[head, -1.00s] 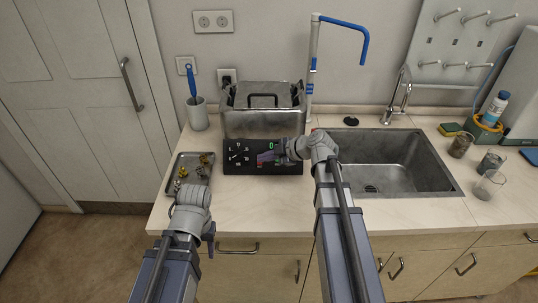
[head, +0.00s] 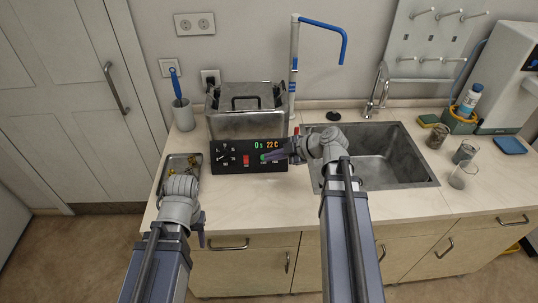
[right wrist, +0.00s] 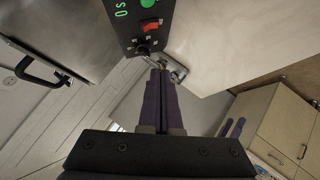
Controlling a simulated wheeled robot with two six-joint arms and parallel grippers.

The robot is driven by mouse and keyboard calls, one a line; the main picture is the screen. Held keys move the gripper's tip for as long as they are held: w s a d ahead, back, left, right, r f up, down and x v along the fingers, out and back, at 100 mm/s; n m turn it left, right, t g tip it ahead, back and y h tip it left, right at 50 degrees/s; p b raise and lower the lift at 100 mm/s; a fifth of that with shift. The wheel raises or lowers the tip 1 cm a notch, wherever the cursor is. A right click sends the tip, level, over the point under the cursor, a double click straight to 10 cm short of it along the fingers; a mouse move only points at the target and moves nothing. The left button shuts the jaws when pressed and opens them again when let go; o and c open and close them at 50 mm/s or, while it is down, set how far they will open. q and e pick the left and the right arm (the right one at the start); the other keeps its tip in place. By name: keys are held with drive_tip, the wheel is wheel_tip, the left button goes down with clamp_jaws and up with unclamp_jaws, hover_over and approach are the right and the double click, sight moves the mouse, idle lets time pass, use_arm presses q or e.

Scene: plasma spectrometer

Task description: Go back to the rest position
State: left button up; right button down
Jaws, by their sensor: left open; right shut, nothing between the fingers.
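The ultrasonic bath (head: 245,122), a metal tank with a lidded top, stands at the back of the counter. Its black control panel (head: 232,168) shows a lit display reading 0 s and 22 C, a red switch (head: 246,161) and a green button. My right gripper (head: 270,156) is shut and empty in front of the panel's right part; I cannot tell whether it touches. In the right wrist view its closed fingers (right wrist: 160,75) show below the panel (right wrist: 138,22). My left gripper (head: 201,230) is open over the counter's front edge, its fingers mostly hidden by the wrist.
A metal tray (head: 176,160) with small parts lies left, partly hidden by my left arm. A cup with a blue-handled brush (head: 183,117) stands behind it. A sink (head: 374,160) lies right, with glass beakers (head: 463,174) beyond. Bare counter (head: 235,205) lies before the panel.

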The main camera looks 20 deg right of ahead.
idle(0.3)
drive_tip(key=s+a+f+m+g+h, duration=0.1)
drive_tip(key=s+a+f+m+g, duration=0.1)
drive_tip(key=a, duration=0.3)
drive_tip(key=s+a+f+m+g+h, duration=0.2)
drive_tip(key=s+a+f+m, duration=0.1)
drive_tip(key=s+a, duration=0.2)
drive_tip(key=s+a+f+m+g+h, duration=0.1)
drive_tip(key=s+a+f+m+g, duration=0.1)
drive_tip(key=s+a+f+m, duration=0.1)
drive_tip(key=shift+s+a+g, duration=0.2)
drive_tip(key=shift+a+g, duration=0.2)
drive_tip(key=shift+a, duration=0.5)
drive_tip(key=s+m+h, duration=0.1)
drive_tip(key=m, duration=0.1)
drive_tip(key=s+a+m+h, duration=0.1)
drive_tip(key=s+m+h, duration=0.1)
drive_tip(key=s+a+m+h, duration=0.1)
drive_tip(key=s+h, duration=0.1)
drive_tip(key=shift+s+a+f+m+g, duration=0.1)
drive_tip(key=shift+f+m+g, duration=0.25)
drive_tip(key=shift+m+g, duration=0.05)
